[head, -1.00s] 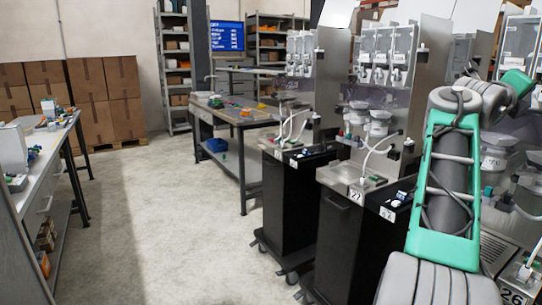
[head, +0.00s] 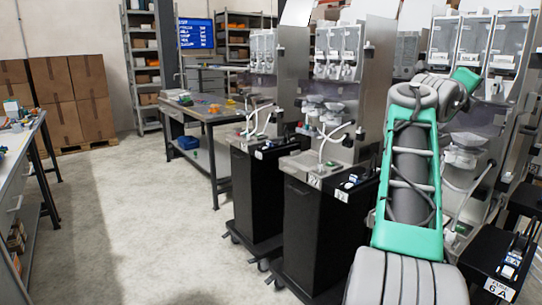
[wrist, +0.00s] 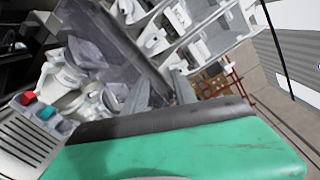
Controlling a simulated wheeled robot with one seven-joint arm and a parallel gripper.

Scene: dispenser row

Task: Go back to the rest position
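My arm (head: 410,170), green and grey, reaches up at the right of the head view and bends right at its elbow, in front of the dispenser row. My gripper is not visible in the head view. In the wrist view, my gripper (wrist: 160,93) shows as two grey fingers beyond the green and black housing. They stand apart, with no object seen between them. The dispensers (wrist: 95,50) fill the tilted background behind the fingers.
Dispenser stations (head: 335,150) on black cabinets (head: 318,235) stand close to my arm. A workbench (head: 212,118) with small parts is behind them. Another bench (head: 22,140) stands at the left, cardboard boxes (head: 70,100) at the back. The floor (head: 150,230) between is clear.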

